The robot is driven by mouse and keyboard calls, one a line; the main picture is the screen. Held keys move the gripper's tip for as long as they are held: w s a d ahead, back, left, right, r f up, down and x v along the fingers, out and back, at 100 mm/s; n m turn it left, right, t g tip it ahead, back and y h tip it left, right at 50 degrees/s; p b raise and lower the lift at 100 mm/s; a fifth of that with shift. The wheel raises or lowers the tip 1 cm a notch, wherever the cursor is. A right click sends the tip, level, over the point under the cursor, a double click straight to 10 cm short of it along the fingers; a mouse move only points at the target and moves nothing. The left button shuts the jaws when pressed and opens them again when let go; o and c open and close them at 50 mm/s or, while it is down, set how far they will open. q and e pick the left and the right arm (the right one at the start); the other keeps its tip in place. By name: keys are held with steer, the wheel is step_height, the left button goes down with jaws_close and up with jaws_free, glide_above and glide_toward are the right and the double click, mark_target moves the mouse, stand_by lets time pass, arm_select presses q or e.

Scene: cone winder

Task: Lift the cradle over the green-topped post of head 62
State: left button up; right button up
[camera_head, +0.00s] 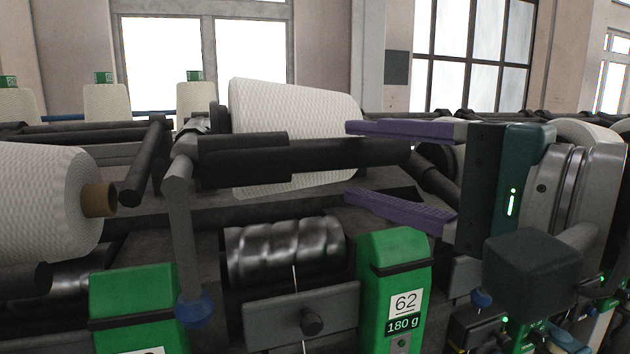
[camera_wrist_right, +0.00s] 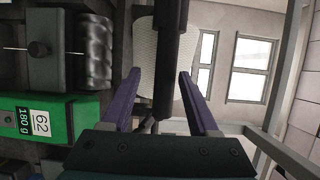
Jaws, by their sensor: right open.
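The cradle (camera_head: 300,158) of head 62 is a thick black bar with a grey lever and blue knob (camera_head: 195,310) at its left end. A white yarn cone (camera_head: 300,105) sits right behind the bar. The green-topped post (camera_head: 402,255) with the 62 / 180 g label stands below and right of the bar; it shows sideways in the wrist view (camera_wrist_right: 75,118). My right gripper (camera_head: 352,160) is open, its purple fingers above and below the bar's right part. In the wrist view the bar (camera_wrist_right: 166,70) lies between the fingers (camera_wrist_right: 159,77). My left gripper is not seen.
A grooved metal drum (camera_head: 285,250) lies under the bar, beside the post. Another cone (camera_head: 45,205) on a brown tube and a green post (camera_head: 135,295) stand at the left. Several small cones line the back row. Windows are behind.

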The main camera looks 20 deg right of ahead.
steer(key=v, duration=0.2)
steer(key=shift+s+d+f+b, duration=0.15)
steer(key=shift+s+b, duration=0.15)
steer(key=shift+s+d, duration=0.15)
steer(key=shift+s, duration=0.3)
stand_by(0.5)
steer(key=s+d+f+n+g+h, duration=0.1)
steer(key=s+f+n+g+h, duration=0.2)
steer(key=s+f+n+g, duration=0.6)
steer(key=s+d+f+n+g+h, duration=0.1)
steer(key=s+f+n+g+h, duration=0.15)
steer(key=s+f+n, duration=0.7)
step_height(320, 180, up, 20)
steer(key=m+h+p, duration=0.1)
steer(key=m+p, duration=0.2)
steer(key=p, duration=2.1)
steer(key=shift+w+d+g+p, duration=0.15)
steer(key=shift+d+g+p, duration=0.2)
steer(key=shift+g, duration=0.1)
